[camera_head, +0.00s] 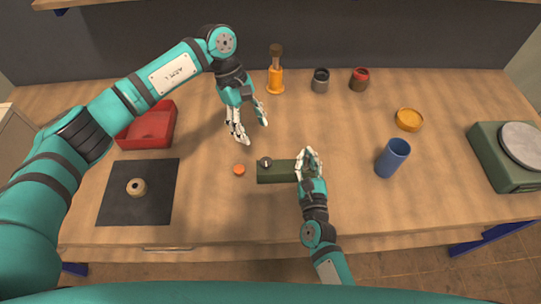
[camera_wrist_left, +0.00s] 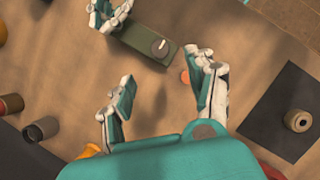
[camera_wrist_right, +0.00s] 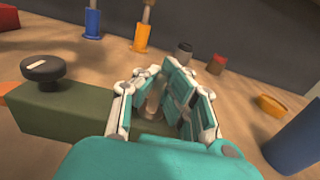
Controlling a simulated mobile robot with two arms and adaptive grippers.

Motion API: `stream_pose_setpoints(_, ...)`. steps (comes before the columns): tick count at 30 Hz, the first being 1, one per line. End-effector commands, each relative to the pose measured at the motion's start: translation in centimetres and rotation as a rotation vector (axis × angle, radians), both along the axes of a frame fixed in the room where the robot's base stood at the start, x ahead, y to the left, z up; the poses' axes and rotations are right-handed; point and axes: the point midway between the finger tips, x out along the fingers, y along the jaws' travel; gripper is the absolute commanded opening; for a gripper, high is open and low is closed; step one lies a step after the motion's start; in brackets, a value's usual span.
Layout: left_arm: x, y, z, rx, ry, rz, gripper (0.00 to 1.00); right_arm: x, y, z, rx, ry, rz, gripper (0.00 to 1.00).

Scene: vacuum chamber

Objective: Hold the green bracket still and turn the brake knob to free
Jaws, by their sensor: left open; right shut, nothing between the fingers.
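The green bracket (camera_head: 277,176) lies on the table in front of me; it also shows in the left wrist view (camera_wrist_left: 135,33) and right wrist view (camera_wrist_right: 62,108). The black brake knob (camera_head: 265,162) with a pale pointer line sits on its left end; the line shows clearly in the right wrist view (camera_wrist_right: 42,72). My left gripper (camera_head: 250,128) is open and empty above the table, behind the knob and apart from it. My right gripper (camera_head: 307,162) is shut and empty at the bracket's right end, hiding that end. I cannot tell whether it touches the bracket.
A small orange disc (camera_head: 239,170) lies left of the bracket. A blue cup (camera_head: 392,160) stands to the right. A red tray (camera_head: 150,128) and a dark mat (camera_head: 155,205) with a tan ring (camera_head: 136,187) are at left. An orange bottle (camera_head: 275,80) and jars stand behind.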

Motion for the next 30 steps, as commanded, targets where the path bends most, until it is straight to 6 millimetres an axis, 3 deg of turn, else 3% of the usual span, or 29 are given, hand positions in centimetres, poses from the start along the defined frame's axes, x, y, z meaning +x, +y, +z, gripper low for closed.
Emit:
stream_pose_setpoints(9, -1.7, -1.9, -5.8, 0.0, 0.003, -0.002, 0.57, 0.0, 0.0, 0.0, 0.0, 0.0, 0.0, 0.0)
stream_pose_setpoints(15, -2.4, -2.8, -8.7, -0.001, 0.002, 0.001, 0.57, 0.0, 0.0, 0.0, 0.0, 0.0, 0.0, 0.0)
stream_pose_setpoints(21, -2.7, -3.2, -9.9, 0.0, 0.0, 0.001, 0.57, 0.0, 0.0, 0.0, 0.0, 0.0, 0.0, 0.0)
stream_pose_setpoints(30, -2.7, -3.2, -10.1, 0.001, -0.001, 0.0, 0.54, 0.0, 0.0, 0.0, 0.0, 0.0, 0.0, 0.0)
